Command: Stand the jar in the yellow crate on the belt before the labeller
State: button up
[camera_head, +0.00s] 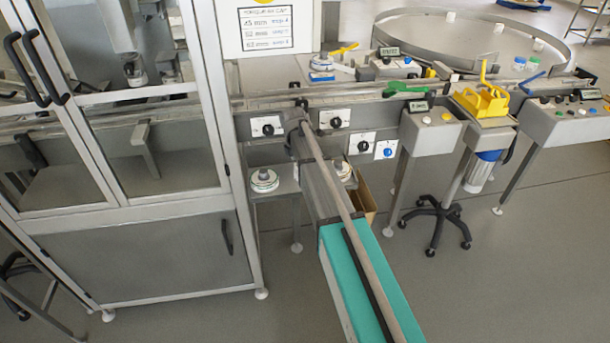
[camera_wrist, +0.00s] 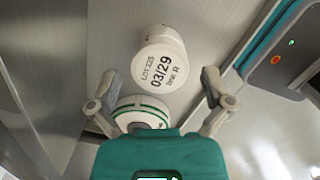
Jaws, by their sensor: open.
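A yellow crate-like holder (camera_head: 482,102) stands on a post with a wheeled base at the right in the head view; its inside is not clear and I cannot make out a jar in it. In the wrist view my gripper (camera_wrist: 160,88) is open, with its two fingers apart. A white jar-like piece (camera_wrist: 160,58) printed with a lot code and 03/29 shows just beyond the fingertips. A white round piece with a green ring (camera_wrist: 141,112) shows between the fingers, partly hidden by my gripper's teal body. I cannot tell whether either touches the fingers.
The belt line (camera_head: 350,97) runs across behind control knobs. A round turntable (camera_head: 425,30) with a few small white jars is at the back right. A glass-door cabinet (camera_head: 130,245) fills the left. Grey floor (camera_head: 520,270) is open at the lower right.

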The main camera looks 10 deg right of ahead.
jog(key=shift+d+f+b, duration=0.1)
jog(key=shift+f+b, duration=0.8)
jog(key=shift+f, duration=0.3)
jog(key=c, duration=1.2)
jog(key=shift+r, duration=0.2)
notch_tip(320, 180, up, 2)
jog(key=shift+p, duration=1.2)
jog(key=s+r+p, duration=1)
jog(key=s, duration=0.4)
jog(key=shift+d+r+p, duration=0.15)
jog(key=shift+r+p, duration=0.2)
